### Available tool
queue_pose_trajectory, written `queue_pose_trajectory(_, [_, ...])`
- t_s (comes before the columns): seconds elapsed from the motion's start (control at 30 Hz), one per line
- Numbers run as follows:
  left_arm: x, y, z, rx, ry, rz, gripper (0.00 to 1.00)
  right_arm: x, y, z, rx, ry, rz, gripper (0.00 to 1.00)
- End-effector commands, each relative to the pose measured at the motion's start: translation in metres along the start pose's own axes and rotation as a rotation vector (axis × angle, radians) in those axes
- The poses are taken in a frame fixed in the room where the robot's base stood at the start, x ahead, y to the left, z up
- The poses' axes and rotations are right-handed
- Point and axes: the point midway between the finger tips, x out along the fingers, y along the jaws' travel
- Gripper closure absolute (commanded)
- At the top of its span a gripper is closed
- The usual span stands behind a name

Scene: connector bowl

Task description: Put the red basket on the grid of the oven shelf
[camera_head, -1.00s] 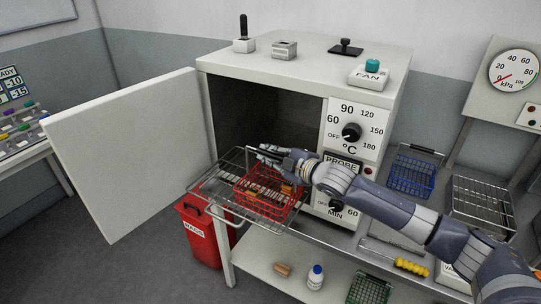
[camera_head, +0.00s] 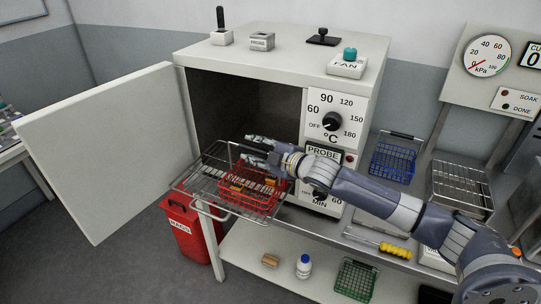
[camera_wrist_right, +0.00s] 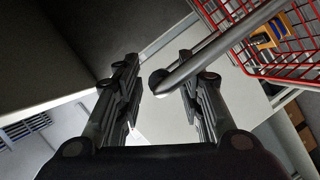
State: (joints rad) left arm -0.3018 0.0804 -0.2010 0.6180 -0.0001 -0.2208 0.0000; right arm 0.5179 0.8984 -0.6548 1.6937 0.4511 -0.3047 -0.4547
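The red basket (camera_head: 250,200) holds several small orange and dark parts. In the head view it sits on the wire grid of the oven shelf (camera_head: 200,182), which sticks out in front of the open oven (camera_head: 245,105). The basket also shows at the upper right of the right wrist view (camera_wrist_right: 290,60). My right gripper (camera_head: 257,149) is above the basket's back side with its fingers apart. In the right wrist view, a grey bar (camera_wrist_right: 205,55), apparently the basket's handle, ends between the open fingers (camera_wrist_right: 158,75). I cannot tell whether they touch it. My left gripper is not in view.
The oven door (camera_head: 105,150) stands wide open at the left. A red bin (camera_head: 188,225) is below the shelf. A blue basket (camera_head: 393,158) and a wire rack (camera_head: 462,188) stand on the bench at the right. A green basket (camera_head: 355,280) and a bottle (camera_head: 304,266) are on the lower shelf.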

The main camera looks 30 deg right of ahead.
Motion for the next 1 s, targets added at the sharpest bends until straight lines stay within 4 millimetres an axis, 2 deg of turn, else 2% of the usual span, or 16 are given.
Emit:
queue_pose_trajectory(0.3, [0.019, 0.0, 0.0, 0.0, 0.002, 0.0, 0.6, -0.057, -0.005, 0.003, -0.005, -0.003, -0.005, 0.65])
queue_pose_trajectory(0.5, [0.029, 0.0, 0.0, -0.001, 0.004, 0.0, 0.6, -0.087, -0.004, 0.003, -0.003, -0.003, -0.004, 0.65])
queue_pose_trajectory(0.7, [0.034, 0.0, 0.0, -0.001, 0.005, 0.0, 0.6, -0.103, -0.002, 0.002, -0.001, -0.002, -0.002, 0.65])
queue_pose_trajectory(1.0, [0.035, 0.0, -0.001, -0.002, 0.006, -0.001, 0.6, -0.11, 0.0, -0.001, -0.002, 0.001, -0.001, 0.65])
